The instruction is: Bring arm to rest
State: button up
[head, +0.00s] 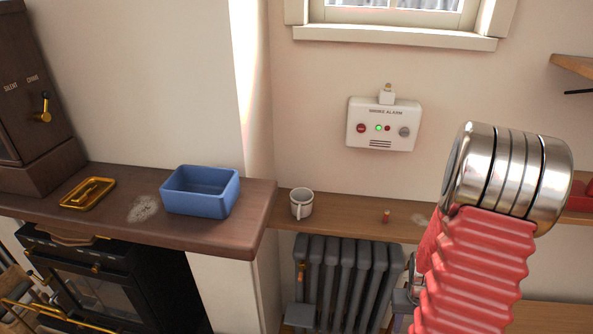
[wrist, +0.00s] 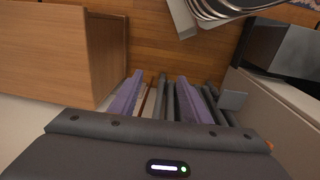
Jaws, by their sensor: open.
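My arm shows at the right of the head view as a red ribbed sleeve (head: 475,270) topped by a shiny metal joint (head: 510,175). It is bent and raised in front of the wall and shelf. My gripper (wrist: 162,98) shows in the wrist view, with two purple-grey fingers spread apart. Nothing is held between them. Dark upright bars and a wooden floor (wrist: 180,60) appear beyond the fingers. I cannot make out the gripper's fingers in the head view.
A blue box (head: 200,192) and brass tray (head: 88,193) are on the dark mantel (head: 255,205). A white mug (head: 301,204) and small reddish cylinder (head: 386,217) stand on the shelf above a grey radiator (head: 345,270). A smoke alarm (head: 383,124) hangs above. A wooden cabinet (wrist: 50,50) is left in the wrist view.

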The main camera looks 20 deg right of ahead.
jog(key=w+a+r+n+t+y, duration=0.1)
jog(key=a+r+n+t, duration=0.5)
jog(key=a+r, duration=2.5)
notch_tip(320, 180, up, 3)
jog(key=shift+w+r, duration=0.15)
jog(key=shift+w, duration=0.25)
